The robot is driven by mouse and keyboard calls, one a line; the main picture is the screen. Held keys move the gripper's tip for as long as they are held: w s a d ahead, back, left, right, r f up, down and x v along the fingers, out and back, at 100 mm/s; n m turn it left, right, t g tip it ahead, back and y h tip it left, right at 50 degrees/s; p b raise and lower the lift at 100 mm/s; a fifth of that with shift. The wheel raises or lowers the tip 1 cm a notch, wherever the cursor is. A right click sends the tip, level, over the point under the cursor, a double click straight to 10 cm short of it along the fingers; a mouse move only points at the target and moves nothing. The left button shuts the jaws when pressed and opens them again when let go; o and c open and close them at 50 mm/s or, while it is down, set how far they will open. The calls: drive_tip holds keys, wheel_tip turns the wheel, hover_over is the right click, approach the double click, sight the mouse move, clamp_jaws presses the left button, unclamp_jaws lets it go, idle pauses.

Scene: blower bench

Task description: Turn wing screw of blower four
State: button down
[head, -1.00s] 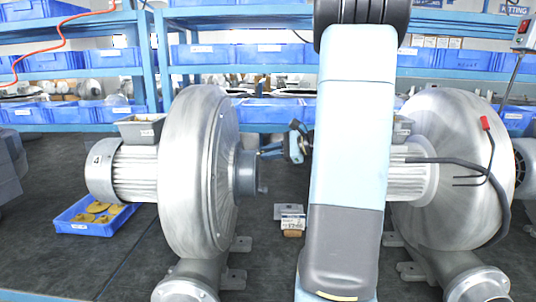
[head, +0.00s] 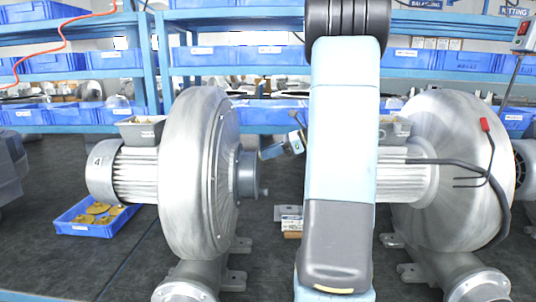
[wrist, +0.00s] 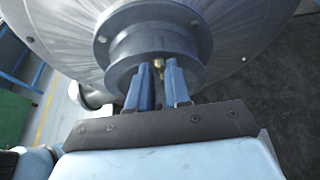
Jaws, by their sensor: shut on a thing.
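Blower four (head: 190,172) is the silvery blower on the left, with a "4" on its motor end. Its dark round inlet collar (head: 247,174) faces right, toward my arm. My gripper (head: 268,152) is at the collar's upper right edge, its fingers pointing left. In the wrist view, the two blue fingers (wrist: 159,78) reach to the collar (wrist: 152,50) and are closed around a small brass-coloured screw (wrist: 159,66), taken to be the wing screw. The fingers hide part of it; its wings cannot be made out, nor its turn angle.
A second blower (head: 450,170) with a black cable stands right of my arm. A blue tray (head: 85,228) of yellowish parts lies at the left. A small labelled item (head: 290,220) lies on the dark bench between the blowers. Shelves of blue bins (head: 270,112) stand behind.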

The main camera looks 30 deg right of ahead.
drive_tip(key=shift+w+d+r, duration=0.1)
idle(0.5)
drive_tip(key=c, duration=1.3)
unclamp_jaws()
drive_tip(key=shift+v, duration=3.7)
